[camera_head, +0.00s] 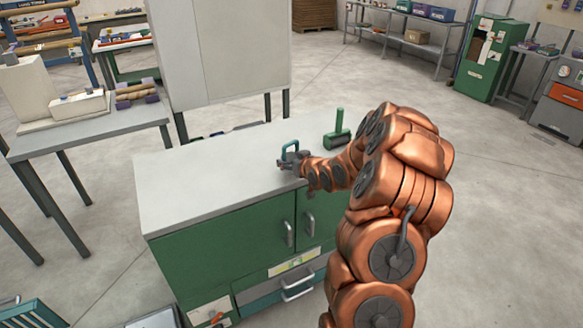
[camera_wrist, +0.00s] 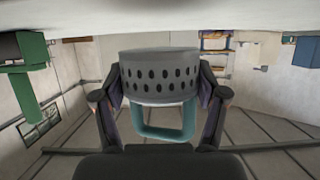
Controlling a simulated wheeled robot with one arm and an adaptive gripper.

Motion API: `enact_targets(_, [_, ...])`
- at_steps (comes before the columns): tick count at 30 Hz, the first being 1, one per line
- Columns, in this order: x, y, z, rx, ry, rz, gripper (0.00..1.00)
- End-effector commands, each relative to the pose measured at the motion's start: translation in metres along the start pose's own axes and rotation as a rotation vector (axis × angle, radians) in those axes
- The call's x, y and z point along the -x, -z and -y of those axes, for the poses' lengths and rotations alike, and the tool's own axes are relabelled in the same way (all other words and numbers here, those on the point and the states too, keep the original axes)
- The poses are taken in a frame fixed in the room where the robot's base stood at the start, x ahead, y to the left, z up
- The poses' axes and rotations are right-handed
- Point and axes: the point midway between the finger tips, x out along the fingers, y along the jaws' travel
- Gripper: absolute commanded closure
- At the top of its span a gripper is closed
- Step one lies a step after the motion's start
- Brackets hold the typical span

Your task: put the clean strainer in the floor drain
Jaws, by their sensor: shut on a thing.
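The strainer (camera_wrist: 158,76) is a grey perforated cup with a teal handle (camera_wrist: 163,133). In the wrist view it sits between the two fingers of my gripper (camera_wrist: 160,88), which is shut on it. In the head view my gripper (camera_head: 289,164) is over the grey worktop of a green cabinet, and the teal handle (camera_head: 289,147) shows above it. I cannot tell whether the strainer touches the worktop. I cannot make out the floor drain in either view.
A green-handled tool (camera_head: 337,132) stands on the worktop (camera_head: 205,175), to the right of my gripper. A tall grey panel (camera_head: 215,50) stands behind the cabinet. A cluttered table (camera_head: 95,122) is at left. Open concrete floor (camera_head: 500,190) lies at right.

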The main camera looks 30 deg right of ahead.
Motion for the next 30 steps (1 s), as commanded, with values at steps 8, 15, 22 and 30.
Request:
enact_targets(8, [-0.006,-0.016,0.0,-0.001,0.001,0.004,0.66])
enact_targets(15, [-0.013,-0.032,0.0,-0.001,0.0,0.0,0.66])
enact_targets(22, [-0.013,-0.032,0.0,0.0,0.0,-0.001,0.66])
enact_targets(30, [-0.014,-0.035,0.0,0.0,0.0,-0.001,0.18])
